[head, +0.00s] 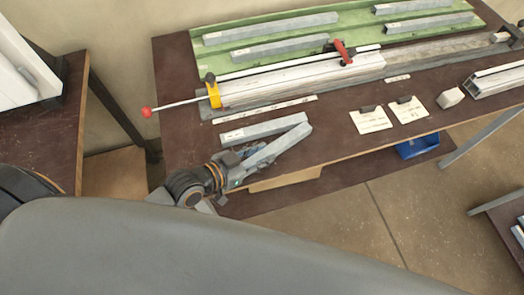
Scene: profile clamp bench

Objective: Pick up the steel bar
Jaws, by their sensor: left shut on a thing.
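More grey bars, such as one at the back left (270,28), lie in a green tray (352,31). My right gripper is not in view.
A clamp fixture with a long pale profile (300,79), yellow stop (213,92), red-knobbed rod (147,112) and red-handled clamp (342,50) runs behind the bars. Paper cards (370,121) and a white block (450,97) lie right. A blue bin (417,147) is below.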

